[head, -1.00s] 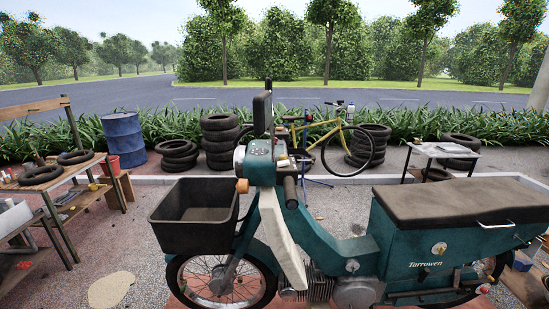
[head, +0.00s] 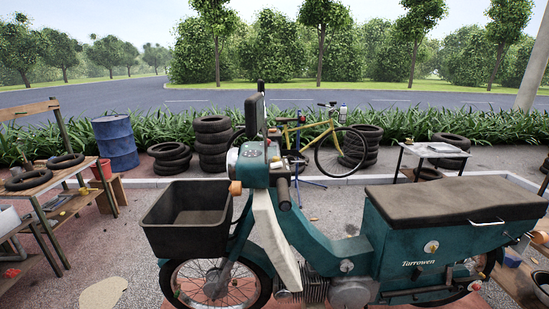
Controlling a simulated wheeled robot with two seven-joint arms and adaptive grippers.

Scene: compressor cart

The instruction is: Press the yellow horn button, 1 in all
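A teal motorbike (head: 320,240) with a dark seat box stands side-on across the middle of the head view. Its handlebar head (head: 252,160) carries a teal housing with small controls, and a dark grip (head: 284,192) points toward me. A small pale-yellow spot shows by the controls, but it is too small to tell whether it is the horn button. Neither of my grippers is in the picture.
A black front basket (head: 188,225) hangs left of the handlebar. A wooden bench (head: 45,190) stands at the left, a blue drum (head: 115,145) behind it. Tyre stacks (head: 212,145), a yellow bicycle (head: 320,135) and a small table (head: 435,150) stand behind the motorbike.

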